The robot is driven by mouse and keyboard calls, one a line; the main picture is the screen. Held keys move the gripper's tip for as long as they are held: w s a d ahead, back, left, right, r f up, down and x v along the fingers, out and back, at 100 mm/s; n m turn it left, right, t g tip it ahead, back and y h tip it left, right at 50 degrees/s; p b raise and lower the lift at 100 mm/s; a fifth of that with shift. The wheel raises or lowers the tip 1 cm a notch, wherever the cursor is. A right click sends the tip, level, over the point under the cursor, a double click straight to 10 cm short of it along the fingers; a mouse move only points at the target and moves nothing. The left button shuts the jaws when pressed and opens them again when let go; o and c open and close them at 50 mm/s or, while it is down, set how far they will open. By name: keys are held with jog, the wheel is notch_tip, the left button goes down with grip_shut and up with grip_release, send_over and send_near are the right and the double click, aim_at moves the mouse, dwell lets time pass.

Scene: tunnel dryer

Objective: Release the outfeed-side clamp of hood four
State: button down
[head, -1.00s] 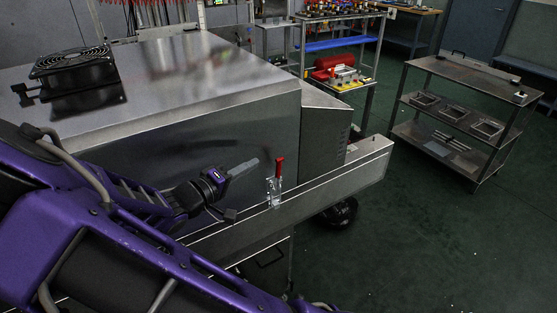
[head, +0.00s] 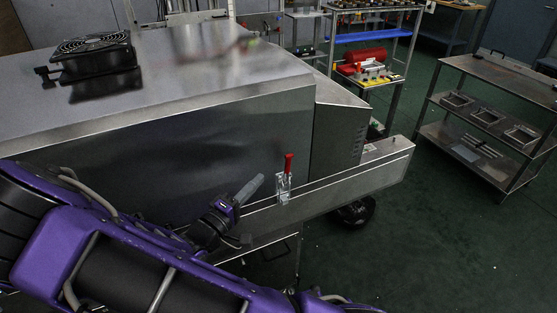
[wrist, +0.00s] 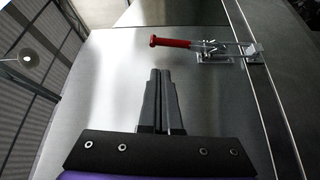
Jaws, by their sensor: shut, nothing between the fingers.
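The clamp (head: 283,187) is a silvery toggle clamp with a red handle (head: 289,163). It sits on the side of the metal hood (head: 220,150), near the rail's right part, and the handle stands upright in the head view. In the wrist view the clamp (wrist: 215,52) lies at the upper right, and its red handle (wrist: 170,42) points left. My gripper (head: 257,182) is just left of the clamp, apart from it. In the wrist view my gripper (wrist: 160,75) has its fingers together, empty, with the handle beyond the tips. Nothing hides the clamp.
A black fan (head: 92,58) stands on the hood's top. A long metal rail (head: 345,190) runs along the hood's side below the clamp. A steel cart (head: 490,120) with trays stands at the right.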

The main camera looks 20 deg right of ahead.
aim_at(287, 170)
jog(key=x, duration=1)
jog(key=shift+s+a+f, duration=0.1)
jog(key=shift+f, duration=0.05)
jog(key=shift+s+m, duration=0.15)
jog(key=shift+m, duration=0.15)
